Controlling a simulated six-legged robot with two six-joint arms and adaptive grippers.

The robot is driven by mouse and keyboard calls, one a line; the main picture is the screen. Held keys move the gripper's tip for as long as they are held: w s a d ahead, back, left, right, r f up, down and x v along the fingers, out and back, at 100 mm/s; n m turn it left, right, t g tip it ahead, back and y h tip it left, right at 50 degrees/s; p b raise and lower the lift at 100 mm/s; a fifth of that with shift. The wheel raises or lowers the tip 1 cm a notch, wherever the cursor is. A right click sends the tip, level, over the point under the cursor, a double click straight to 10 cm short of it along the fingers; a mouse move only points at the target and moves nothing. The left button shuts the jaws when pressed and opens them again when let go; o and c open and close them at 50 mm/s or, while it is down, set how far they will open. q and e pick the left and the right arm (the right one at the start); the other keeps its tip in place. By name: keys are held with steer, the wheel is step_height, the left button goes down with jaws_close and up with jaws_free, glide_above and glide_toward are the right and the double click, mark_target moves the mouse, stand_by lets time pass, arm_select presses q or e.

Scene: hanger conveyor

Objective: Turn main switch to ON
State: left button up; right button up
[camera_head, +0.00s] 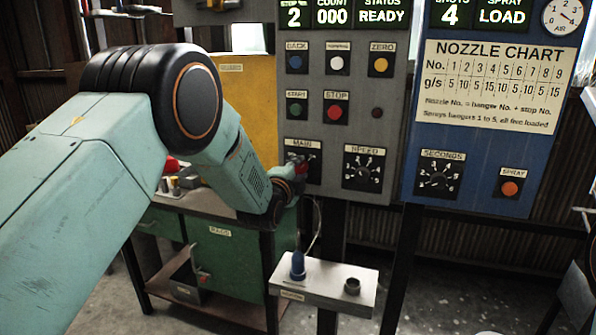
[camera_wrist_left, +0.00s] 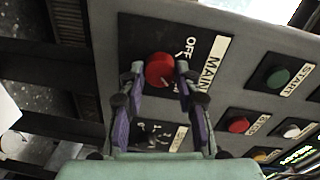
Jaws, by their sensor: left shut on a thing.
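The main switch is a red knob (camera_wrist_left: 160,69) on a black plate (camera_wrist_left: 132,40) marked MAIN, in the left wrist view. OFF is readable on the plate; the other marking is hidden behind a finger. A pale pointer mark shows on the knob's lower right. My left gripper (camera_wrist_left: 161,70) has one finger on each side of the knob and is shut on it. In the head view my left gripper (camera_head: 297,166) is at the MAIN plate (camera_head: 303,147), mostly hidden by my arm.
The grey panel also carries a SPEED dial (camera_head: 362,168), a red STOP button (camera_head: 335,111) and a green START button (camera_head: 297,109). A blue panel (camera_head: 480,130) stands to the right. Below is a small shelf (camera_head: 328,282) with a blue nozzle-like piece (camera_head: 297,265).

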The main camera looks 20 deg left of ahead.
arm_select(q)
steer(key=shift+r, duration=0.1)
steer(key=o, duration=1.2)
steer(key=shift+c, duration=0.2)
steer(key=s, duration=1.2)
steer(key=shift+a+r, duration=0.2)
steer(key=shift+r, duration=0.05)
